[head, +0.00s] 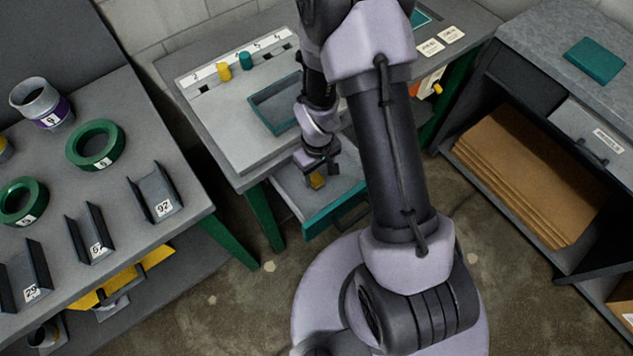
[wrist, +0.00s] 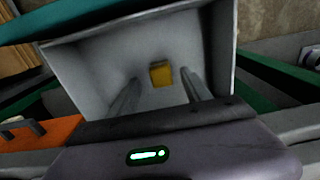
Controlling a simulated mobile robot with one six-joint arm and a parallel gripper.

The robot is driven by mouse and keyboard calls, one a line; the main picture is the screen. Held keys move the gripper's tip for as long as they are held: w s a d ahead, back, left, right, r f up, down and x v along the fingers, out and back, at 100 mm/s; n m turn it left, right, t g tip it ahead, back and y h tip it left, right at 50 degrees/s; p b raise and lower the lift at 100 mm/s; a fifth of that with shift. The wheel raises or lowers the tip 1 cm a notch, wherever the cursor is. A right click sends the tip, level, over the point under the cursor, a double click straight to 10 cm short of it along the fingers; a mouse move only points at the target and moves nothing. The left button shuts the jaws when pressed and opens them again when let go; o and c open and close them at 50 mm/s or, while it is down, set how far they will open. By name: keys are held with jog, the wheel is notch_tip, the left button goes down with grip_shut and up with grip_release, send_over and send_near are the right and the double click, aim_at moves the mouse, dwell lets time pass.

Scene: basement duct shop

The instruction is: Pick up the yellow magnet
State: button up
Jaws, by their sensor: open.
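The yellow magnet (head: 317,181) is a small block lying on the floor of an open drawer (head: 292,190) with a teal front. It also shows in the wrist view (wrist: 161,75), near the middle of the grey drawer floor (wrist: 110,70). My gripper (head: 318,166) is over the drawer, pointing down. In the wrist view my gripper's two fingers (wrist: 157,85) stand apart, one on each side of the magnet's line, with nothing between them. The magnet appears beyond the fingertips, and I cannot tell the exact height gap.
The workbench (head: 215,125) above the drawer carries a teal-rimmed tray (head: 262,116) and a slotted strip with a yellow peg (head: 224,72) and a teal peg (head: 246,61). A left table (head: 130,205) holds green rings and channel pieces. A right cabinet (head: 497,90) holds cardboard sheets (head: 525,165).

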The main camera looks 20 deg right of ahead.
aim_at(317, 178)
notch_tip(317, 178, down, 4)
jog(key=shift+a+r+b, duration=0.1)
jog(key=shift+r+b, duration=0.05)
jog(key=shift+b, duration=0.45)
jog(key=shift+r, duration=0.15)
